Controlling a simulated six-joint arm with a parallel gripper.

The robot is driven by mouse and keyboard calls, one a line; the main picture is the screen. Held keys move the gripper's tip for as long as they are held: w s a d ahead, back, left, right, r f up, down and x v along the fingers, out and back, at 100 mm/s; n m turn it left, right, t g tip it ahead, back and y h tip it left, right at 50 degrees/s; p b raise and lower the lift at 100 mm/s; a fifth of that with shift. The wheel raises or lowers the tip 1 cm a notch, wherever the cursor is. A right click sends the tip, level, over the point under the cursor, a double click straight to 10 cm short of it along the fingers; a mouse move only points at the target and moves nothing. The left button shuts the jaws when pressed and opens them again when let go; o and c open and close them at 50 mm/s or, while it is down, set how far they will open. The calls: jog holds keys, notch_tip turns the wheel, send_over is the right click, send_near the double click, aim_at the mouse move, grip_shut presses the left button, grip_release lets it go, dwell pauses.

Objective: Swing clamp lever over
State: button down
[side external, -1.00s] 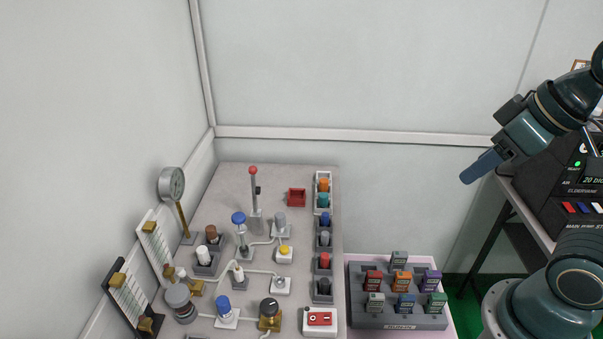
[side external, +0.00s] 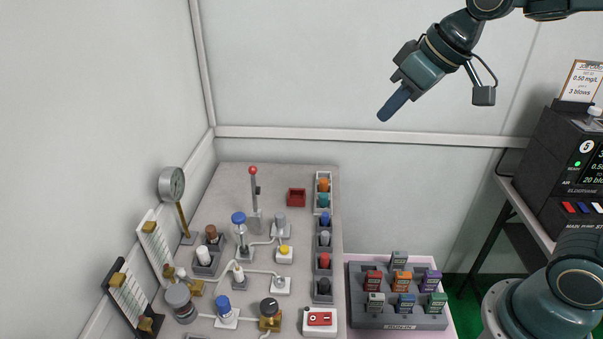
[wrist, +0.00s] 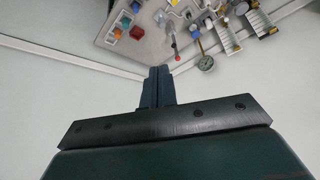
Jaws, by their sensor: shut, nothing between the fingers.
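The clamp lever appears to be the upright grey lever with a red ball (side external: 253,171) near the back of the grey bench panel (side external: 275,180). Its red ball also shows in the wrist view (wrist: 177,57), just above and right of my fingertips in the picture. My gripper (side external: 383,116) is shut and empty. It is in the air, up and to the right of the lever, well apart from it. In the wrist view my gripper's fingers (wrist: 158,70) are together and point toward the bench. The foot of the lever is small, so its joint is hard to make out.
A round gauge (side external: 172,184) stands at the left. A red open box (side external: 297,197) lies right of the lever. A row of coloured plugs (side external: 324,217) lines the right edge, with a grey rack of testers (side external: 398,322) beyond. The air above the bench is clear.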

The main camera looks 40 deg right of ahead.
jog(key=w+a+f+n+y, duration=0.1)
jog(key=w+a+f, duration=0.1)
jog(key=w, duration=0.7)
jog(key=w+a+f+n+y, duration=0.1)
jog(key=w+a+f, duration=0.2)
jog(key=w, duration=0.6)
jog(key=w+a+f+n+y, duration=0.1)
jog(key=w+a+f, duration=0.2)
jog(key=w+f, duration=0.3)
jog(key=w, duration=0.3)
jog(key=shift+w+a, duration=0.15)
jog(key=shift+w, duration=0.1)
jog(key=shift+w+a+f, duration=0.25)
jog(key=shift+a+f, duration=0.05)
jog(key=shift+f, duration=1.2)
jog(key=shift+w+a+f, duration=0.3)
jog(key=shift+a+f, duration=0.05)
jog(key=shift+f, duration=1.15)
jog(key=shift+w+a+f, duration=0.25)
jog(key=shift+a+f, duration=0.05)
jog(key=shift+f, duration=1.2)
jog(key=shift+s+d+y, duration=0.15)
jog(key=shift+y, duration=0.15)
